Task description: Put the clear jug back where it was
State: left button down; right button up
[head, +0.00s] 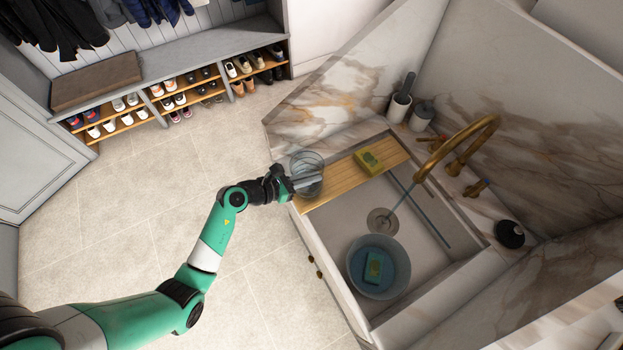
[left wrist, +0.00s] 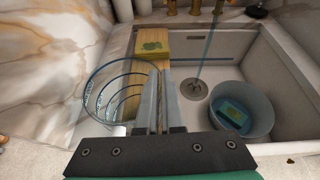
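The clear jug (head: 308,163) is a see-through round vessel at the left end of the wooden board, by the sink's left edge. In the left wrist view the jug (left wrist: 112,92) shows ringed walls, just left of the fingers. My left gripper (head: 300,182) has its fingers close together at the jug's side; the left wrist view shows the fingers (left wrist: 160,108) with only a narrow gap, shut on the jug's near side. The exact grip point and whether the jug's base touches a surface are hidden. My right gripper is not in view.
The wooden board (head: 335,183) bridges the sink and bears a yellow-green sponge (head: 369,163). A blue-grey basin (head: 378,268) with another sponge stands in the sink. A thin stream falls from the brass tap (head: 455,143). A dark-topped pot (head: 421,116) stands behind.

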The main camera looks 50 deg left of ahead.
pick_arm(q)
jog(key=shift+f, duration=0.45)
jog(key=c, duration=1.1)
grip_release()
jog(key=shift+f, duration=0.1)
jog(key=shift+o, duration=0.2)
jog(key=shift+s, duration=0.1)
jog(key=v, duration=1.2)
jog(key=shift+p, duration=0.35)
